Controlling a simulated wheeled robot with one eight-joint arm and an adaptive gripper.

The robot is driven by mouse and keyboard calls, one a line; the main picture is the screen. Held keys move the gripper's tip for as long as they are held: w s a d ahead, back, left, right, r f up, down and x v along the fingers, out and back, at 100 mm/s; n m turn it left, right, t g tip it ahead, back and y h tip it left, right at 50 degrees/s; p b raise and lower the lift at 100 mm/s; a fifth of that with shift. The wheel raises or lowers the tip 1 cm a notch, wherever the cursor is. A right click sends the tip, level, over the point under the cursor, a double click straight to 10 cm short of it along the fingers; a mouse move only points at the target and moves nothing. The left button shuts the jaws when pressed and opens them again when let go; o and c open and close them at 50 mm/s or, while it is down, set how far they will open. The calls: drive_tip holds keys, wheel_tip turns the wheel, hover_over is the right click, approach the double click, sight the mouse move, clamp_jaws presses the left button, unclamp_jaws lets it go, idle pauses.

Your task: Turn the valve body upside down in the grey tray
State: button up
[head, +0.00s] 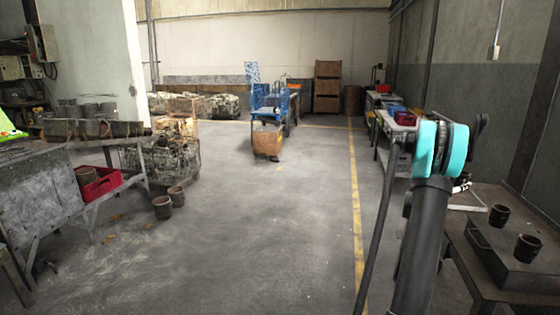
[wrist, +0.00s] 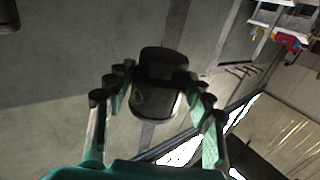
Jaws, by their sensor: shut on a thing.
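In the wrist view my gripper (wrist: 158,88) is shut on a dark, rounded, cylindrical part, which I take as the valve body (wrist: 153,103). Its narrower dark end faces the top of the picture. The fingers touch it on the left and right. It is held in the air, clear of any surface I can see. I cannot tell for sure which end is its top. In the head view the gripper and the held part are not clearly visible behind my arm.
A dark bench at the lower right bears a flat dark grey box (head: 512,262) with two dark cups, one (head: 528,248) nearer. A cluttered table (head: 70,150) with a red crate (head: 97,184) stands left. Two pots stand on the floor beside it. The middle floor is clear.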

drive_tip(key=shift+r, duration=0.7)
drive_tip(key=m, duration=0.3)
drive_tip(key=shift+m, duration=0.4)
drive_tip(key=m, duration=0.3)
drive_tip(key=shift+m, duration=1.2)
drive_tip(key=m, duration=0.8)
drive_tip(key=shift+m, duration=0.4)
